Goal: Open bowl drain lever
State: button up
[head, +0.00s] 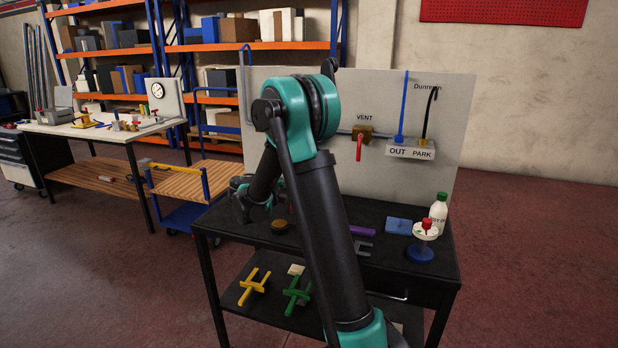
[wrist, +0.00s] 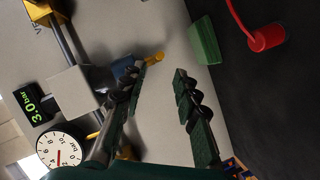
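In the wrist view a small yellow lever (wrist: 155,57) sticks out beside a blue fitting (wrist: 124,67) below a dark, partly hidden bowl-like part. This joins a pale grey block (wrist: 73,88) on a pipe against the panel. My gripper (wrist: 160,74) is open and empty. Its fingertips are close to the yellow lever in the picture; no contact shows, and the depth between them is hard to tell. In the head view my own arm hides the lever, and my gripper cannot be made out clearly.
A gauge (wrist: 61,150) and a 3.0 bar display (wrist: 38,104) sit near the block. A green block (wrist: 204,40) and a red part (wrist: 264,38) are to the right. On the black table stand a white bottle (head: 438,212) and a blue-based stand (head: 420,253).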

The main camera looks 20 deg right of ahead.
jog(key=x, duration=1)
jog(key=shift+c, duration=0.6)
grip_shut()
